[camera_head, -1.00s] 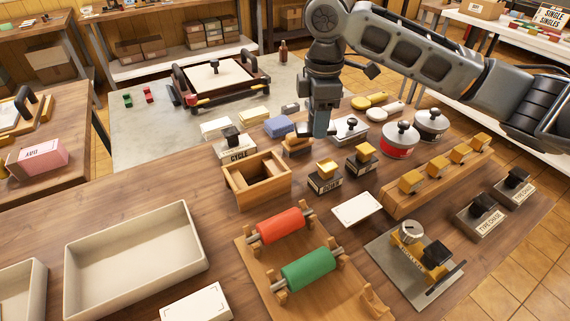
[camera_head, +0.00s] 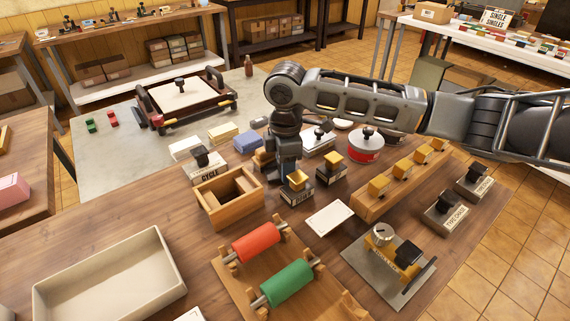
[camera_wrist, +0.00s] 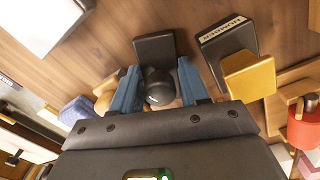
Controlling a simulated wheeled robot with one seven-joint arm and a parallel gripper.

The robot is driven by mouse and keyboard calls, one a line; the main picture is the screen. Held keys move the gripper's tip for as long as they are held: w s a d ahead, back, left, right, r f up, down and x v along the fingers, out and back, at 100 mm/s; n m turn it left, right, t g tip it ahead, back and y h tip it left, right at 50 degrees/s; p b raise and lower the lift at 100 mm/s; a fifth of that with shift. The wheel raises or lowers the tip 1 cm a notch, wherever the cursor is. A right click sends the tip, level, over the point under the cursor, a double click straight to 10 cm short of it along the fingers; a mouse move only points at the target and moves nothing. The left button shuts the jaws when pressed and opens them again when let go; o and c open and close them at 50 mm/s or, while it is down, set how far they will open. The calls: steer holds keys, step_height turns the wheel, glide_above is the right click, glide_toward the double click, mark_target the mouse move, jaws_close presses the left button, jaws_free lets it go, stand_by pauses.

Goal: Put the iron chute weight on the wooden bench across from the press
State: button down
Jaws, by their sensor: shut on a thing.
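My gripper (camera_head: 286,176) points down over the wooden table among small blocks. In the wrist view its two blue fingers (camera_wrist: 160,90) are closed on a round black knob on top of a dark block, which appears to be the iron chute weight (camera_wrist: 154,48). In the head view the weight is mostly hidden by the gripper; whether it touches the table is unclear. A framed device with a pale plate and a black knob, perhaps the press (camera_head: 185,103), stands on the grey table. A wooden bench (camera_head: 120,32) stands at the back left.
A red tin (camera_head: 365,147), red and green rollers (camera_head: 287,284) and a beige tray (camera_head: 110,285) share the table.

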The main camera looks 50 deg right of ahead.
steer(key=shift+f, duration=0.1)
steer(key=c, duration=0.8)
jaws_free()
steer(key=shift+c, duration=0.2)
step_height(320, 180, up, 12)
steer(key=b, duration=0.1)
steer(key=shift+s+a, duration=0.15)
steer(key=shift+s, duration=0.1)
